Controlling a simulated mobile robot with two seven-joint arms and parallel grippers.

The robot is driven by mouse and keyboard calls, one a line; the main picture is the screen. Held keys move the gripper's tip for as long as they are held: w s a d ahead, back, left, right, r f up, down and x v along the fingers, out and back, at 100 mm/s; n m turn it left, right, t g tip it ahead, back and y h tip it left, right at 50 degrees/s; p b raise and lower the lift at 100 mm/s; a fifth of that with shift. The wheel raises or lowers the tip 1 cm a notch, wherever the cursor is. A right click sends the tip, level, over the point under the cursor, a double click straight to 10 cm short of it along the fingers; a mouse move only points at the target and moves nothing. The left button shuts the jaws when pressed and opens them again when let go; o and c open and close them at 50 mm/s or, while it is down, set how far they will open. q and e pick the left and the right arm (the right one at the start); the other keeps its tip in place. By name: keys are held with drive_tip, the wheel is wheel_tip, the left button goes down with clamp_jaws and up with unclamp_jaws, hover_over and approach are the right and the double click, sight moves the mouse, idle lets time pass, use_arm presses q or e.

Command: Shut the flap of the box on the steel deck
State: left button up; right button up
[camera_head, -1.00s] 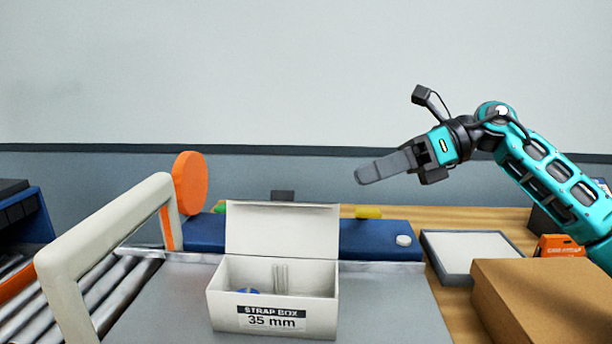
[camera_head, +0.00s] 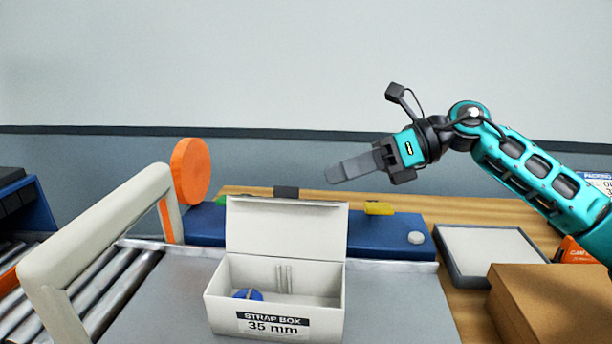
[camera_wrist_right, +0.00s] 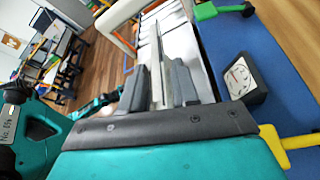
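The white strap box (camera_head: 225,311), labelled "35 mm", stands on the steel deck (camera_head: 400,305) in the head view. Its flap (camera_head: 287,229) stands up at the back, so the box is open. A blue round item (camera_head: 248,294) and pale upright pieces show inside. My right gripper (camera_head: 333,175) is in the air above and behind the flap's right part, apart from it, fingers pointing left. In the right wrist view its fingers (camera_wrist_right: 158,86) stand apart, with nothing clearly held between them. My left gripper is not in view.
A pale frame (camera_head: 100,230) with an orange disc (camera_head: 190,171) and rollers stand left of the box. Behind the deck is a blue block (camera_head: 385,238) with a yellow piece (camera_head: 379,208). A cardboard box (camera_head: 560,305) and a pale tray (camera_head: 490,250) are at right.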

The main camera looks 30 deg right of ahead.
sight(285, 223)
drive_tip(key=p+x, duration=0.1)
drive_tip(key=x, duration=0.5)
drive_tip(key=shift+a, duration=0.1)
drive_tip(key=shift+c, duration=0.3)
clamp_jaws()
idle(1.0)
